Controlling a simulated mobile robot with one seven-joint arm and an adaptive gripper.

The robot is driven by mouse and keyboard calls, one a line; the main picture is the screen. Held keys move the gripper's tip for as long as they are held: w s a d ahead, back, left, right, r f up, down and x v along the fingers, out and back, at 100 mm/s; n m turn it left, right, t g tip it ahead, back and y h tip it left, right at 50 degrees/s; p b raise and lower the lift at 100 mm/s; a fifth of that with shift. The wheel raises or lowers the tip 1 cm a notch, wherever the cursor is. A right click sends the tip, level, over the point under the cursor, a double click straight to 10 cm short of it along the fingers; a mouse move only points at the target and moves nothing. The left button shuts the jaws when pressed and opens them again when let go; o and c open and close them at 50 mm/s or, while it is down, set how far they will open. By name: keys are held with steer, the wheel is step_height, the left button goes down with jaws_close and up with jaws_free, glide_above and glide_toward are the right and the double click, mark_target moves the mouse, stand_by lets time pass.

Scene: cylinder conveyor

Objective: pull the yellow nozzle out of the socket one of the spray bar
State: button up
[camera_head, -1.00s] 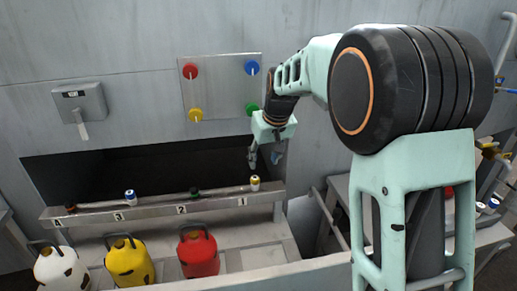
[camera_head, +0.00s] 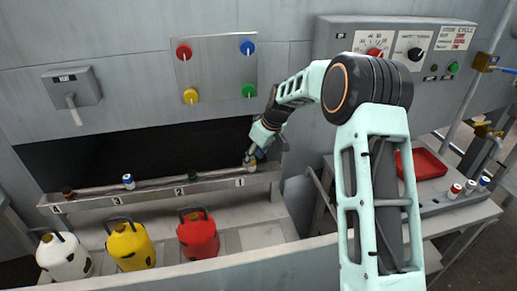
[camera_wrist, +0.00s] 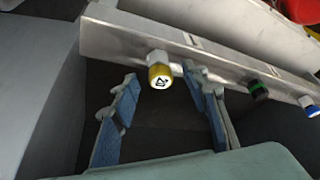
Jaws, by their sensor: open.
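The spray bar (camera_head: 160,193) is a grey metal rail with sockets marked 1 to 4, number 1 at its right end. In the wrist view, the yellow nozzle (camera_wrist: 160,76) with a white face sits in a socket on the bar (camera_wrist: 120,40). My gripper (camera_wrist: 158,82) is open, with one blue-padded finger left of the nozzle and one right of it; contact is not clear. In the head view my gripper (camera_head: 251,164) is at socket 1 and mostly hides the nozzle. A green-black nozzle (camera_head: 192,176) and a blue-white nozzle (camera_head: 128,182) are further left.
White, yellow (camera_head: 130,246) and red (camera_head: 198,234) jugs stand in front of the bar. A red tray (camera_head: 424,165) and several spare nozzles (camera_head: 470,187) lie on the right bench.

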mark_target(252, 166)
steer(key=shift+x, duration=1.5)
jaws_close()
